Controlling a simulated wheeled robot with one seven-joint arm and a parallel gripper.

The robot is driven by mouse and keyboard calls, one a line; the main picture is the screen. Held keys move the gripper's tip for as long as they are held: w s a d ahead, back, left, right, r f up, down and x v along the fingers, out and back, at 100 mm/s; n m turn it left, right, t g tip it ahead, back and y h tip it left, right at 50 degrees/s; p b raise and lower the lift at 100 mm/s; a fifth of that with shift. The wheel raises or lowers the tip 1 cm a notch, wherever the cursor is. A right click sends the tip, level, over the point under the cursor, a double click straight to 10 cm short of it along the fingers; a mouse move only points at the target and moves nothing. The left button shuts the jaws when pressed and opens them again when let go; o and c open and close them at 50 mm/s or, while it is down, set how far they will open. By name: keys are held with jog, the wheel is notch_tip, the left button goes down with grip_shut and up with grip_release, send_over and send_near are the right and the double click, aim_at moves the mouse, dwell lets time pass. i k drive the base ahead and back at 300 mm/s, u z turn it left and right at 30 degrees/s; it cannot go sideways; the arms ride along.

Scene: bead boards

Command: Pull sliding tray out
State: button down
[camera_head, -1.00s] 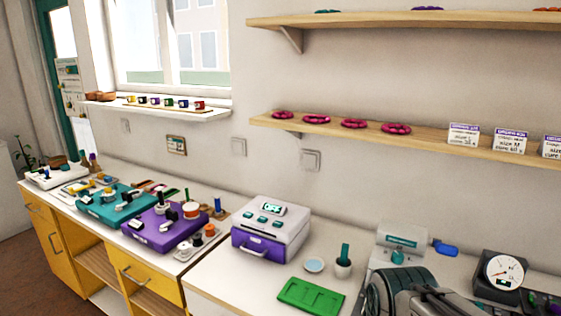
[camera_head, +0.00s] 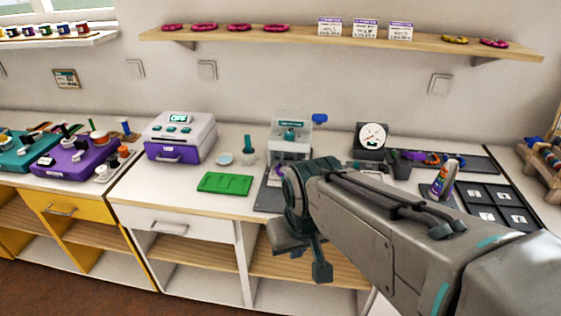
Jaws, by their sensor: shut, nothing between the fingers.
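A white device (camera_head: 182,130) with a purple lower front stands on the counter, with a small screen reading OFF. Its purple front (camera_head: 171,154) carries a light handle and looks like the sliding tray. It sits flush in the body. My gripper (camera_head: 316,266) is shut and empty. It hangs low in front of the counter's front edge, right of the device and well apart from it. Part of it is hidden by my own arm.
A white drawer (camera_head: 178,221) is below. The counter strip before the device is clear.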

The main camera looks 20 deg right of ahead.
aim_at(275, 180)
jog(key=z, duration=0.15)
jog(key=i, duration=0.45)
jog(key=z, duration=0.25)
jog(key=k, duration=1.2)
jog(key=u, duration=0.65)
jog(key=i, duration=1.5)
jog(key=z, duration=0.6)
